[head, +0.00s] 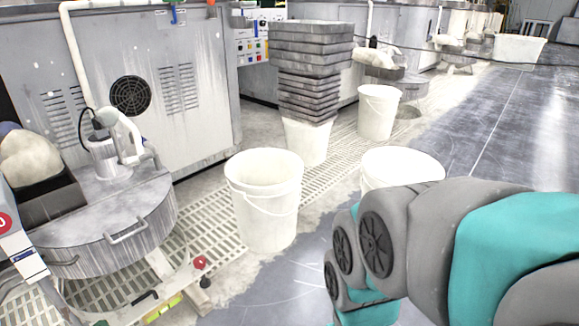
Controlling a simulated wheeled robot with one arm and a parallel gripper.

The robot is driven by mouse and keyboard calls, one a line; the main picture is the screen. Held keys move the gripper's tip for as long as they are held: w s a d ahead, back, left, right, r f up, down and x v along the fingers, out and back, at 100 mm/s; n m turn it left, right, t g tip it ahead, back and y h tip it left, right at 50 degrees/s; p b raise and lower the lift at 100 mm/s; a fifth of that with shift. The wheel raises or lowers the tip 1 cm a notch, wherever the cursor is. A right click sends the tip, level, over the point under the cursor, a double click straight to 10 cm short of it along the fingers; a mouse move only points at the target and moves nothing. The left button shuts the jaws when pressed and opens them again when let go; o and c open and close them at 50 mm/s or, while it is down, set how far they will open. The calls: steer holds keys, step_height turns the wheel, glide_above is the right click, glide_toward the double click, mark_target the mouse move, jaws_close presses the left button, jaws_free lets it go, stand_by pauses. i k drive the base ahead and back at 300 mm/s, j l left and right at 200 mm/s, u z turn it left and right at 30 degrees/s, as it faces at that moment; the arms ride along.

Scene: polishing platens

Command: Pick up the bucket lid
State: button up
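No separate bucket lid can be clearly made out. A white bucket (262,205) with a wire handle stands upright at the centre, its top open. A third white bucket (379,112) stands farther back. My grey and teal arm fills the lower right; my gripper is not in view.
A tall stack of grey trays (310,60) rests on a white bucket (306,142). A polishing machine (150,85) with a round drum (105,225) stands at left. Slatted grating (215,215) covers the floor beside it. The grey floor (490,130) at right is open.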

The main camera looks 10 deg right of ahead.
mark_target(391, 165)
steer(key=i+l, duration=0.25)
steer(key=i, duration=0.2)
steer(key=i+l+z, duration=0.1)
steer(key=i+l, duration=0.2)
steer(key=i, duration=0.2)
steer(key=i+l, duration=0.2)
steer(key=i, duration=0.25)
